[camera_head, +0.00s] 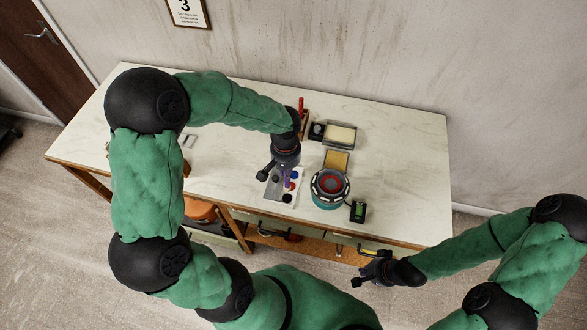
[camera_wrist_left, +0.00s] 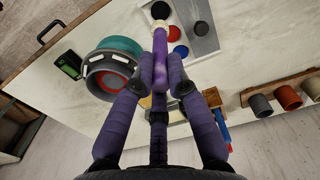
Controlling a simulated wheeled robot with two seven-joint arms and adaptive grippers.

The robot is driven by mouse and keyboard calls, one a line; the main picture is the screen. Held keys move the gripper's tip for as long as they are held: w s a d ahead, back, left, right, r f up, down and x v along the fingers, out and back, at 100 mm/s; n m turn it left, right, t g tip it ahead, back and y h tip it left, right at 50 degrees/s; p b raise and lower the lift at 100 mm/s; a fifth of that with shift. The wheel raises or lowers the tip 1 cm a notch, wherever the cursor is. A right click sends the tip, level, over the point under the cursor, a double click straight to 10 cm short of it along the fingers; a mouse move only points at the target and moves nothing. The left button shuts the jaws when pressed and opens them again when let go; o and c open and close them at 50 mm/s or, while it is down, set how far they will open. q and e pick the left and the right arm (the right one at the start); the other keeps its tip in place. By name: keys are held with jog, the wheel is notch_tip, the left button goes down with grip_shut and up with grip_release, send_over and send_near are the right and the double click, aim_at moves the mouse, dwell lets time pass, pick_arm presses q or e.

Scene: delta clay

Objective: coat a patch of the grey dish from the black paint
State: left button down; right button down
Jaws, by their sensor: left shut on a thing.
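My left gripper (camera_head: 287,186) is shut on a purple brush (camera_wrist_left: 160,55) above the paint tray (camera_head: 272,197). In the left wrist view the fingers grip its handle. The far end of the brush overlaps a dark round spot (camera_wrist_left: 160,10); I cannot tell whether they touch. The grey dish (camera_wrist_left: 108,80), red inside, sits on a teal round stand (camera_head: 328,202), right of the tray in the head view. My right gripper (camera_head: 360,268) is open and empty off the table's front edge.
A small black device with a green display (camera_head: 358,212) stands right of the stand. Trays with tan contents (camera_head: 340,135) lie behind it. Several cups (camera_wrist_left: 288,97) stand in a wooden rack. The table's right end is clear.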

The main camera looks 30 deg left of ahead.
aim_at(287, 187)
pick_arm(q)
jog(key=shift+f, duration=0.1)
jog(key=shift+s+a+f+b, duration=0.1)
jog(key=shift+f+b, duration=0.5)
jog(key=shift+f, duration=0.25)
jog(key=shift+f+b, duration=0.55)
jog(key=shift+f, duration=0.3)
jog(key=shift+f+b, duration=0.7)
jog(key=shift+f, duration=0.5)
jog(key=shift+f+b, duration=0.55)
jog(key=shift+b, duration=0.1)
dwell(0.4)
jog(key=shift+r, duration=0.1)
jog(key=shift+r+p, duration=2.4)
jog(key=shift+r, duration=1.1)
